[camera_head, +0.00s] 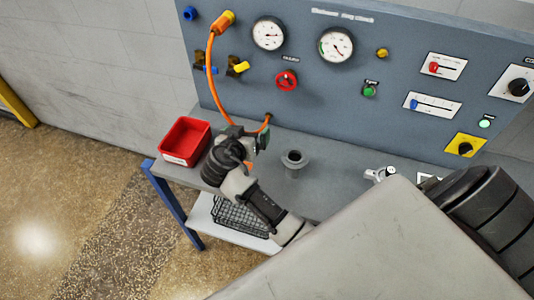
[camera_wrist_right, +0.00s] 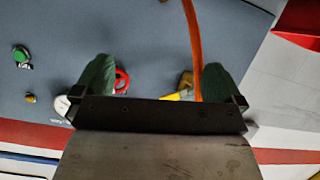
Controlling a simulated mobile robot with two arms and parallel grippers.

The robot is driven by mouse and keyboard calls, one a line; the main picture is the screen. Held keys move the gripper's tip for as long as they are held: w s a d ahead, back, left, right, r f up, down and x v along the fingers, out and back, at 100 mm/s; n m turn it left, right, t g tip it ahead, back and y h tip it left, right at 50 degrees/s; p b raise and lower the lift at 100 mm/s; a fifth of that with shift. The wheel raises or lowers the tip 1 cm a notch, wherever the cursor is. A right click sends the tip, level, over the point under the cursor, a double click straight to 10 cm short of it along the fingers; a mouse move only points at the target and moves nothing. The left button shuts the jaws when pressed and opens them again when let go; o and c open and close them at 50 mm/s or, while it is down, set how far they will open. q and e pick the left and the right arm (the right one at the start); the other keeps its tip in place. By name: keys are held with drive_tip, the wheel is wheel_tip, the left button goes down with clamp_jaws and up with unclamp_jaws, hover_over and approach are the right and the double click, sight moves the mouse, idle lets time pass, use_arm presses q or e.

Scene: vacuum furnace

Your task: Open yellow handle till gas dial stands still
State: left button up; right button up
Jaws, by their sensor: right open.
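The yellow handle (camera_head: 240,67) sits on a brass valve on the grey panel, left of a red knob. In the right wrist view the yellow handle (camera_wrist_right: 174,97) shows partly behind the gripper's edge. Two round white dials are above: a left dial (camera_head: 268,34) and a right dial (camera_head: 336,45) with a green band; which is the gas dial I cannot tell. My right gripper (camera_head: 258,138) is below the handle, in front of the panel's lower edge, apart from the handle. Its green fingers (camera_wrist_right: 157,85) are spread and empty. My left gripper is not in view.
An orange hose (camera_head: 213,75) hangs from the panel's upper left and passes close to my right gripper. A red bin (camera_head: 186,141) stands on the grey bench's left end. A grey flanged piece (camera_head: 294,160) stands right of the gripper. A red knob (camera_head: 286,80) is beside the handle.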

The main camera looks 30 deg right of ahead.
drive_tip(key=s+f+n+y, duration=0.1)
drive_tip(key=s+f, duration=0.1)
drive_tip(key=s, duration=0.1)
drive_tip(key=s+f+n+g+y, duration=0.1)
drive_tip(key=s+f, duration=0.1)
drive_tip(key=s, duration=0.1)
drive_tip(key=s+f+n+g+y, duration=0.1)
drive_tip(key=s+f+y, duration=0.1)
drive_tip(key=s, duration=0.1)
drive_tip(key=shift+s+d, duration=0.15)
drive_tip(key=shift+s, duration=0.2)
